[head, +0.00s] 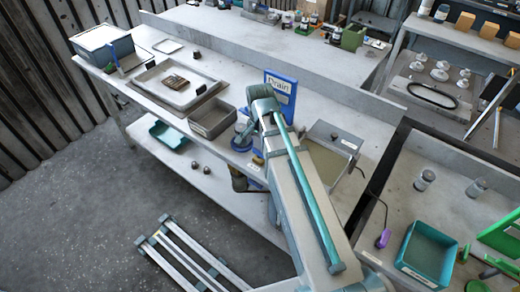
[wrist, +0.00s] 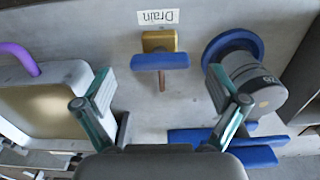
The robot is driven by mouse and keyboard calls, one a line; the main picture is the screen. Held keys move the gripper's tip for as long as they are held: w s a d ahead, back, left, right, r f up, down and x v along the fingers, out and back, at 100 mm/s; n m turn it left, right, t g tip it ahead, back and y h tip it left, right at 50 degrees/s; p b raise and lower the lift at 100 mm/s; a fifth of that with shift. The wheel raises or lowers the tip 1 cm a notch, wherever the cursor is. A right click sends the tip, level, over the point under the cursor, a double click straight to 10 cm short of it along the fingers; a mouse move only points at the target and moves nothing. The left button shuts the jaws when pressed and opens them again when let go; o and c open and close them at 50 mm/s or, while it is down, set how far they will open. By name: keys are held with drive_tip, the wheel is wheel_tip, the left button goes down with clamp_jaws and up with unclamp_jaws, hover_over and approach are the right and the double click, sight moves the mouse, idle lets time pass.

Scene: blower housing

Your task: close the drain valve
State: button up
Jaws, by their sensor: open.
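The drain valve shows in the wrist view as a brass block (wrist: 160,41) with a blue bar handle (wrist: 160,62) and a thin copper-coloured stem (wrist: 162,82). The handle lies crosswise in the picture, at right angles to the stem. A white label reading "Drain" (wrist: 158,17), upside down, sits just above the block. My gripper (wrist: 160,92) is open, one finger to each side of the valve, with nothing between the fingers. The handle appears beyond the fingertips and untouched. In the head view my arm hides most of the valve; a small yellow part (head: 258,160) shows beside it.
In the wrist view, a grey cylinder with a blue flange (wrist: 232,45) stands close to the right finger, and blue bars (wrist: 225,137) lie below it. A pale tray (wrist: 45,100) is at the left.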

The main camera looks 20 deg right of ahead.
sight(259, 152)
wheel_tip(259, 152, up, 10)
idle(0.5)
drive_tip(key=shift+a, duration=0.1)
